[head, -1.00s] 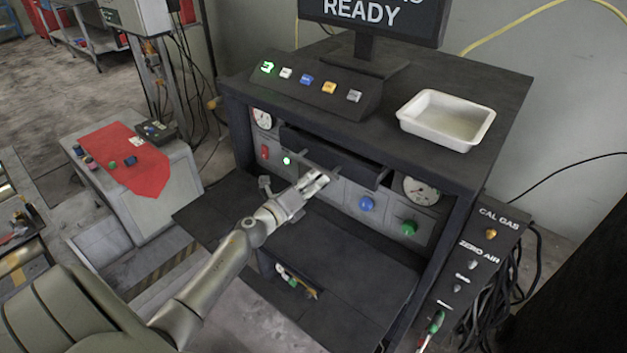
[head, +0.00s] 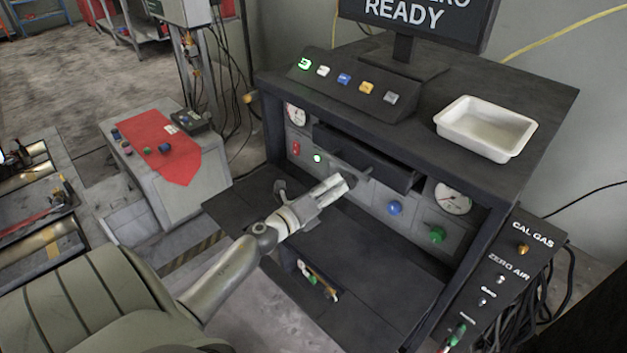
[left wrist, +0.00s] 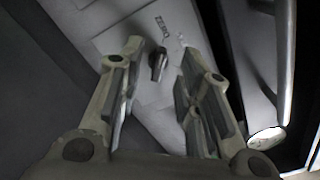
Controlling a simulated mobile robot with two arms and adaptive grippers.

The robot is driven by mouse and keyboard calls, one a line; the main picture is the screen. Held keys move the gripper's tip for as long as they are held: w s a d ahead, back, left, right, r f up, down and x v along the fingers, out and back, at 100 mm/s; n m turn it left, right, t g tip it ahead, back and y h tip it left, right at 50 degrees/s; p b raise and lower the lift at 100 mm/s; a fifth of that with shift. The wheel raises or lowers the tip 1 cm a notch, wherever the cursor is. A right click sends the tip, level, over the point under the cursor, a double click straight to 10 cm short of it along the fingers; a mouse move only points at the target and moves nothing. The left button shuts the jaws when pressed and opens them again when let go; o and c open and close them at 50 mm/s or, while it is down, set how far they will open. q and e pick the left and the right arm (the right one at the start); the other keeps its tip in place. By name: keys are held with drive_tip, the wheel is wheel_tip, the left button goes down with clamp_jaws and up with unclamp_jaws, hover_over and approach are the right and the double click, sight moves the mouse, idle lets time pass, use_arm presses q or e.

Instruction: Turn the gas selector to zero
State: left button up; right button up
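The gas selector is a small dark knob (left wrist: 157,62) on a grey panel face, with the printed word ZERO just above it in the left wrist view. Which mark the knob points at is hard to tell. My left gripper (left wrist: 156,70) is open, with one finger on each side of the knob and a gap to both. In the head view my left gripper (head: 346,187) reaches into the front of the dark cabinet (head: 545,105), below its drawer-like ledge, and largely hides the knob. My right gripper is not in view.
A blue knob (head: 394,208), a green knob (head: 437,234) and a gauge (head: 453,197) sit right of my gripper. The dark ledge (head: 370,160) juts out above it. A dark shelf (head: 370,265) lies below. A white tray (head: 486,128) stands on top.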

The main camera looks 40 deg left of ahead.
use_arm(q)
drive_tip(key=s, duration=0.7)
drive_tip(key=shift+s+a, duration=0.25)
drive_tip(key=shift+a, duration=0.05)
